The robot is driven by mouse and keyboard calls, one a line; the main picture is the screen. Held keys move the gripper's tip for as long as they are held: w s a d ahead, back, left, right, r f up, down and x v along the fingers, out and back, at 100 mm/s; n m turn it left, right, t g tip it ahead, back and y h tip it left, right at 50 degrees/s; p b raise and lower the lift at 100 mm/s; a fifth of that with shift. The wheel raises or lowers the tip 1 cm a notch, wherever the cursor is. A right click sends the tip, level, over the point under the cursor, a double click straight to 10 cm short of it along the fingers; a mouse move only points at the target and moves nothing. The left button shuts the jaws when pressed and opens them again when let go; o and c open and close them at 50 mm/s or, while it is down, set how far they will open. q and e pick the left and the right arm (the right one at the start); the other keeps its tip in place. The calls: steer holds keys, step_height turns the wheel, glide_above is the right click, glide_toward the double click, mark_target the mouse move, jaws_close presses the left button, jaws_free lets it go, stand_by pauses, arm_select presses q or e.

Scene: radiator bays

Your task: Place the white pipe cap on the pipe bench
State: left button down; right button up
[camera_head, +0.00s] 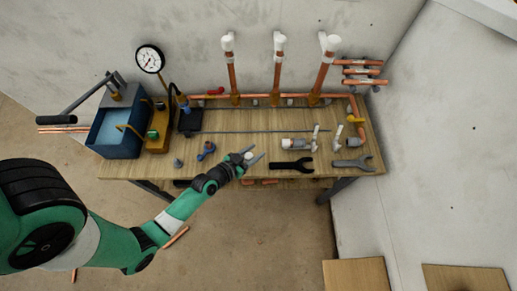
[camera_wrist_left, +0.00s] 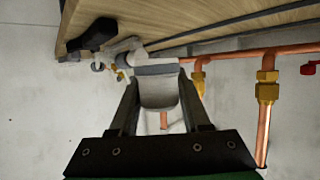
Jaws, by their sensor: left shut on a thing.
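My left gripper (camera_head: 250,160) reaches over the front edge of the wooden pipe bench (camera_head: 232,145). It is shut on the white pipe cap (camera_wrist_left: 158,90), which sits between both fingers in the left wrist view. In the head view the cap (camera_head: 248,156) is a small pale spot between the fingertips, above the bench front. Whether the cap touches the bench top is hard to tell. My right gripper is in neither view.
Black (camera_head: 293,165) and grey (camera_head: 352,163) wrenches lie right of the gripper, with a white-handled valve (camera_head: 300,144) behind. A blue fitting (camera_head: 206,150) stands to the left. A blue tank (camera_head: 115,130) with a gauge (camera_head: 150,59) is farther left. White-topped copper pipes (camera_head: 278,70) rise behind.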

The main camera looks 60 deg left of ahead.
arm_select(q)
steer(key=shift+w+a+f+b, duration=0.1)
steer(key=shift+w+f+b, duration=0.05)
steer(key=shift+w+f, duration=0.45)
steer(key=shift+w+a+f+b, duration=0.15)
steer(key=shift+w+f, duration=0.2)
steer(key=shift+f, duration=0.3)
steer(key=shift+w+f+b, duration=0.15)
steer(key=shift+f+b, duration=1.3)
steer(key=shift+f, duration=0.45)
steer(key=shift+c, duration=1.8)
jaws_free()
steer(key=shift+r, duration=0.1)
steer(key=shift+r, duration=0.1)
steer(key=shift+s+d+r+p, duration=0.1)
steer(key=shift+s+r+p, duration=0.05)
steer(key=shift+s+p, duration=0.2)
steer(key=b+v, duration=0.1)
steer(key=v, duration=0.9)
steer(key=shift+s+d, duration=0.1)
steer(key=shift+s, duration=0.15)
steer(key=shift+s+d+r, duration=0.15)
steer(key=shift+s+r, duration=0.15)
